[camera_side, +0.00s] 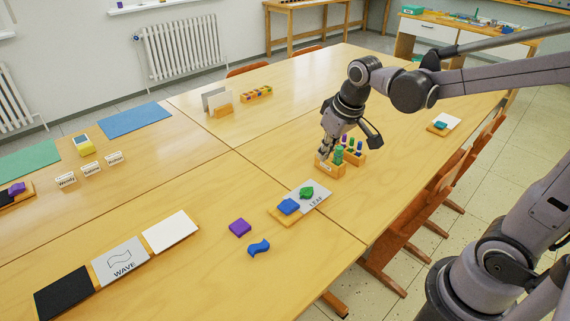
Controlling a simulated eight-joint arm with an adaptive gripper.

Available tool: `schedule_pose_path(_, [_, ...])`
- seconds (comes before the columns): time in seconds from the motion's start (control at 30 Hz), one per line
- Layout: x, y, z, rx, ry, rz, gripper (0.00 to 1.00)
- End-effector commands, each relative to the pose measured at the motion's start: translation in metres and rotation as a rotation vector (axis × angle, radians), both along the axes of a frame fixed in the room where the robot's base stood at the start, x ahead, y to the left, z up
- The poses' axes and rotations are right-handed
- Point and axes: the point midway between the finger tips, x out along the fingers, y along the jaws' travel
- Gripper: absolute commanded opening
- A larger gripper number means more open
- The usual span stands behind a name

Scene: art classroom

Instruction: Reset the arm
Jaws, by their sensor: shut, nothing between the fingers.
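My gripper (325,151) points down from the arm that reaches in from the right. It is shut and empty. Its fingertips are just above or beside a small wooden holder (330,170) with green pegs (339,155) in it. I cannot tell whether the fingers touch the holder. A second wooden holder with coloured pegs (356,145) stands right behind it, partly hidden by the gripper.
A board marked LEAF (318,199) bears a green leaf shape (306,193) and a blue block (288,207). A purple block (240,228) and a blue wave shape (259,248) lie on the table. A WAVE card (120,262) lies front left. Chairs (405,222) line the right edge.

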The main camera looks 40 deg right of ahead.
Motion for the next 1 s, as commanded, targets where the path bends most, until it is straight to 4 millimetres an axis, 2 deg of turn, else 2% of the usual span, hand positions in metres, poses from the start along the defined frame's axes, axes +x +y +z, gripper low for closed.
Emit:
schedule_pose_path(0.03, [-0.011, 0.004, 0.005, 0.001, -0.024, 0.002, 0.0])
schedule_pose_path(0.23, [-0.046, 0.015, 0.015, 0.005, -0.122, 0.004, 0.0])
schedule_pose_path(0.5, [-0.084, 0.026, 0.014, 0.017, -0.241, 0.007, 0.0])
schedule_pose_path(0.7, [-0.096, 0.03, 0.01, 0.023, -0.285, 0.007, 0.0])
schedule_pose_path(1.0, [-0.097, 0.03, 0.01, 0.024, -0.291, 0.007, 0.0])
